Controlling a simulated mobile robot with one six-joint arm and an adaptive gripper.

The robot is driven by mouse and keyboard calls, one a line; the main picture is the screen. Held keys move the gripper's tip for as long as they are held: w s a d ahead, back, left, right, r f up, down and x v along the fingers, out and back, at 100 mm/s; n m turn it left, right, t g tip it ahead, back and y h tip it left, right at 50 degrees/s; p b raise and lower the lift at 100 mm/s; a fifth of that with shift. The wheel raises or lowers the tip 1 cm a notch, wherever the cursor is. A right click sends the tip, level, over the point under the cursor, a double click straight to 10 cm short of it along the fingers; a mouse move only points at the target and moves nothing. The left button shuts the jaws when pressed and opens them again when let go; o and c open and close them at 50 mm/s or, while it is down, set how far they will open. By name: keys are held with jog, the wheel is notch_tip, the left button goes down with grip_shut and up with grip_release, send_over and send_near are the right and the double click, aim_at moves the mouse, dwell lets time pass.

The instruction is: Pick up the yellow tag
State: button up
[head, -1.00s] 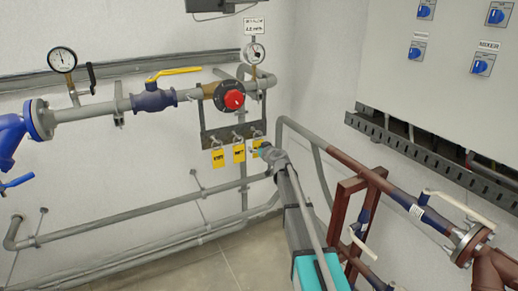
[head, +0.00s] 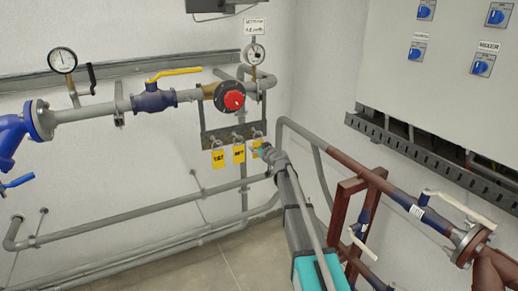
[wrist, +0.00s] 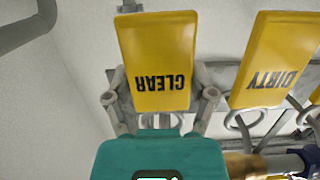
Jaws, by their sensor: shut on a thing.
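Several yellow tags hang in a row from a dark rack (head: 210,137) on the wall in the head view. The rightmost tag (head: 257,143) is partly covered by my gripper (head: 262,149). In the wrist view this yellow tag (wrist: 155,45) appears upside down and reads CLEAR. The grey fingers of my gripper (wrist: 162,97) are at its two side edges, shut on it. A second yellow tag, DIRTY (wrist: 275,60), hangs beside it, apart from the fingers. A third tag shows only at the right edge. Whether the held tag still rests on its hook is hidden.
A yellow-handled valve (head: 152,98) is to the left. A brown pipe (head: 345,163) and a red-brown frame (head: 345,195) stand close right of my arm. A control cabinet (head: 440,60) is at upper right.

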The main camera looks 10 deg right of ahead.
jog(key=shift+r, duration=0.1)
jog(key=shift+r+p, duration=0.65)
jog(key=shift+p, duration=0.1)
jog(key=shift+s+d+r, duration=0.1)
jog(key=shift+s, duration=0.2)
jog(key=f+v, duration=0.2)
jog(key=v, duration=1.5)
jog(key=shift+s+f, duration=0.25)
jog(key=shift+f, duration=0.2)
send_near(259, 146)
jog(key=shift+x, duration=2.25)
dwell(2.1)
